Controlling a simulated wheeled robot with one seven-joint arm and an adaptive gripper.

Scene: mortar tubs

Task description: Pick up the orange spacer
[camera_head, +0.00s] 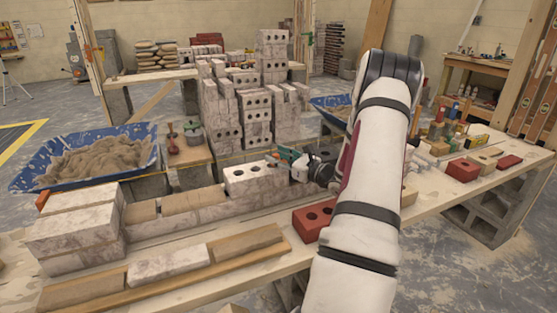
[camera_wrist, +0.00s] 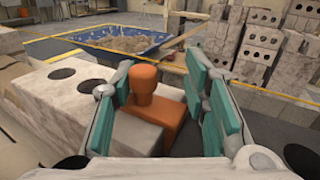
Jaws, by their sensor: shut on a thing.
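The orange piece with a rounded knob on top, which fits the orange spacer (camera_wrist: 158,108), stands between the teal finger pads in the wrist view. My gripper (camera_wrist: 163,105) is shut on it, with one pad on each side. The lower part of the spacer is partly hidden by a grey block-like shape (camera_wrist: 135,137).
A pale block with dark holes (camera_wrist: 62,85) lies close left of the fingers. A tall stack of holed blocks (camera_head: 257,120) stands behind. A blue tub of mortar (camera_head: 145,140) is at left. A red brick (camera_head: 312,219) sits on the plank bench near my arm.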

